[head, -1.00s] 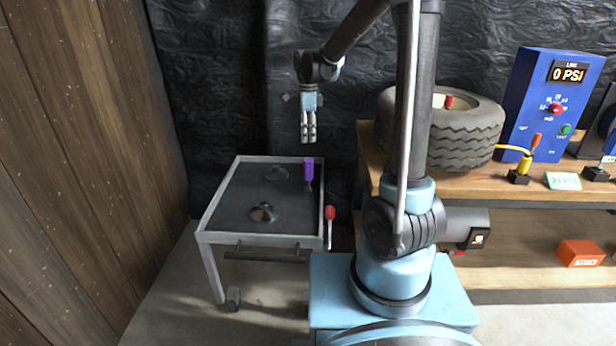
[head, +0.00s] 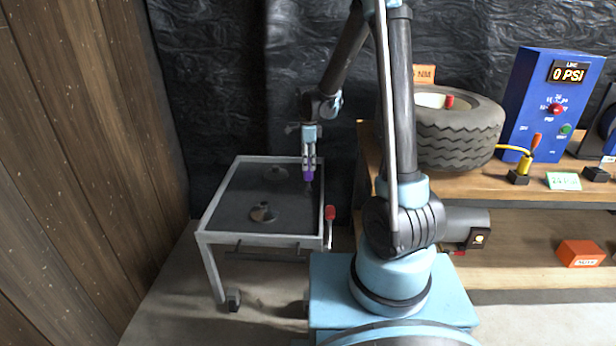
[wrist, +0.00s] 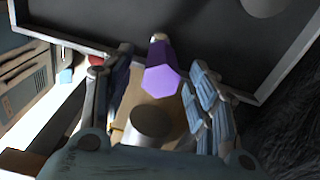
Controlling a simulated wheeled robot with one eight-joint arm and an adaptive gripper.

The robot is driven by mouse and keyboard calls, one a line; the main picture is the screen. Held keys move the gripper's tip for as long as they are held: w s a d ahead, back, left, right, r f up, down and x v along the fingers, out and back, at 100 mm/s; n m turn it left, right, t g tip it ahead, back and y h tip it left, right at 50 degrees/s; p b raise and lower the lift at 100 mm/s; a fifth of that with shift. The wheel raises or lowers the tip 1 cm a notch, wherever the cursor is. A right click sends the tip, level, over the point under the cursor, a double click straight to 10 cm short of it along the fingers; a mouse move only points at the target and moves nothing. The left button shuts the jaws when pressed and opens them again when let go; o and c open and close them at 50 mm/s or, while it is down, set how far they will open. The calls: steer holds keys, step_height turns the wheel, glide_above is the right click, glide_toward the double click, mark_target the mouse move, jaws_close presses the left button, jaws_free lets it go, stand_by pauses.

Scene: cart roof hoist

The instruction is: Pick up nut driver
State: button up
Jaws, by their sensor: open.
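The nut driver, with a purple handle (head: 309,176), stands upright at the right side of the cart's dark top. Its purple hexagonal handle end (wrist: 162,80) shows in the wrist view between the fingers. My gripper (head: 309,170) is directly above and around the upper handle in the head view. In the wrist view my gripper (wrist: 155,95) is open, with one finger on each side of the handle and gaps visible. The lower shaft of the nut driver is mostly hidden in the wrist view.
The grey-framed cart (head: 205,205) has a raised rim. Two round metal pieces lie on its top, one near the front (head: 263,213) and one at the back (head: 276,172). A red-knobbed lever (head: 330,213) stands at its right edge. A workbench with a tire (head: 458,135) is to the right.

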mark_target(308, 175)
steer(key=shift+w+f, duration=0.1)
steer(key=shift+f, duration=2.05)
jaws_close()
